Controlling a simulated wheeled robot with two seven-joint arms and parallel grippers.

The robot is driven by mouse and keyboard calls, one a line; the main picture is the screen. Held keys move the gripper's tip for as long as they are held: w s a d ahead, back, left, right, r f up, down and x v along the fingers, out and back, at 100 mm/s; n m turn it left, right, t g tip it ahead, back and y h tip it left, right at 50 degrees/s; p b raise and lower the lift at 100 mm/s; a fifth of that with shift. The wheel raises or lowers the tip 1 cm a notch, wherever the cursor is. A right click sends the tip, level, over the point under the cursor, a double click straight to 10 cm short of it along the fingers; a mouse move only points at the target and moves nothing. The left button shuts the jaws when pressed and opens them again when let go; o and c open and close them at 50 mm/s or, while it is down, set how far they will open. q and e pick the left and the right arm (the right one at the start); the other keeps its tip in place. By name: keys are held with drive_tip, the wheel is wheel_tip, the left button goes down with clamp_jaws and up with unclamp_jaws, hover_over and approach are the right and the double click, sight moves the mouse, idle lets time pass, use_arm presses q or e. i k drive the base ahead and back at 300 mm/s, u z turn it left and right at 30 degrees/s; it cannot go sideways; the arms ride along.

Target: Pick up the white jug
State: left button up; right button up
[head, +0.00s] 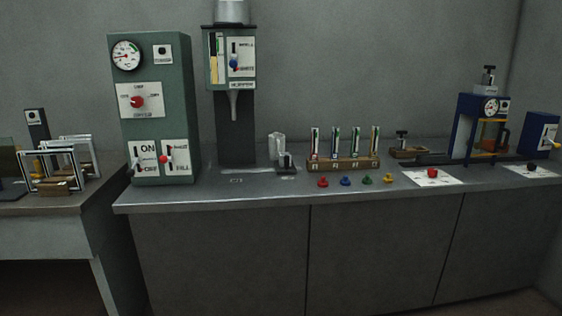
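A small pale, whitish jug-like vessel (277,147) stands on the grey counter (240,196), just right of the base of the dark dispenser column (236,135). It looks upright. A small dark object with a light top (287,162) sits at its front right and hides part of its lower side. The vessel is small in view, so its handle and details cannot be made out. Neither of my grippers shows in the head view.
A green control box (188,110) stands left of the dispenser. A wooden rack with several tubes (343,163) and coloured knobs stand to the right. A blue press (468,130) stands further right. The counter front edge is mostly clear. A lower table (40,205) holds frames at left.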

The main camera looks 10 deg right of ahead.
sight(276, 139)
drive_tip(key=z, duration=1)
drive_tip(key=i, duration=0.85)
drive_tip(key=u, duration=0.4)
